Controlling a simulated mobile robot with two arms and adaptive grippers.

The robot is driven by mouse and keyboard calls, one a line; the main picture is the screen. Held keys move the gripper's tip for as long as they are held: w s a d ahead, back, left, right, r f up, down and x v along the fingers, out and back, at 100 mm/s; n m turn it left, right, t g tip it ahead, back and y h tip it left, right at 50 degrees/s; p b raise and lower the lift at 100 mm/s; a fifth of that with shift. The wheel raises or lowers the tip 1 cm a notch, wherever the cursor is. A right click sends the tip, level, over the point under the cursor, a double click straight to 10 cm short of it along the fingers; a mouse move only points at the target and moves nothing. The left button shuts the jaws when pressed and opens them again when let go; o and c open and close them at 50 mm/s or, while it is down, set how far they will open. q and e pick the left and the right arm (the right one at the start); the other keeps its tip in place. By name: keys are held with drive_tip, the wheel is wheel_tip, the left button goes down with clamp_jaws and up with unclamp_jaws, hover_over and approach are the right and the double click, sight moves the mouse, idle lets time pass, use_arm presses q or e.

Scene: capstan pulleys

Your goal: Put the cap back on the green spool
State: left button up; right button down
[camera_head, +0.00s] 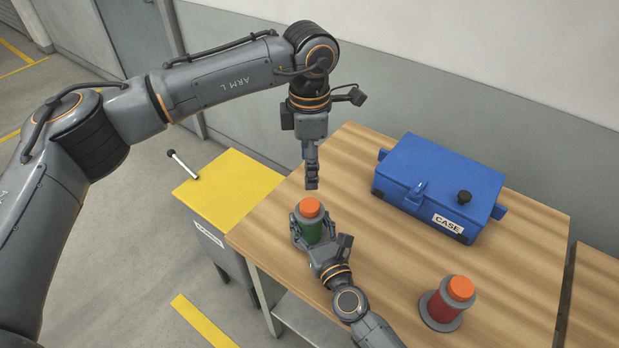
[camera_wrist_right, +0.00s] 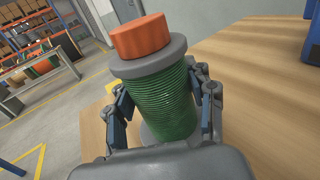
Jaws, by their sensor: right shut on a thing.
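The green spool (camera_head: 311,233) stands upright near the table's left edge; its green ribbed body and grey top flange also show in the right wrist view (camera_wrist_right: 160,98). The orange cap (camera_head: 310,208) is on top of it, resting on the flange (camera_wrist_right: 148,56). My right gripper (camera_head: 308,238) is shut around the spool's body, with a finger on each side in the wrist view. My left gripper (camera_head: 312,186) points down just above the cap, seemingly apart from it. Its fingers overlap from this angle, so their opening cannot be told.
A red spool with an orange cap (camera_head: 460,288) stands at the right front of the wooden table (camera_head: 385,250). A blue case (camera_head: 440,180) with a black knob sits at the back. A yellow-topped cabinet (camera_head: 230,185) adjoins the left edge. The table's middle is clear.

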use_arm(q)
drive_tip(key=shift+r, duration=0.45)
use_arm(e)
drive_tip(key=shift+c, duration=2)
unclamp_jaws()
drive_tip(key=v, duration=1.2)
use_arm(q)
drive_tip(key=shift+f, duration=0.1)
use_arm(e)
drive_tip(key=shift+f, duration=0.1)
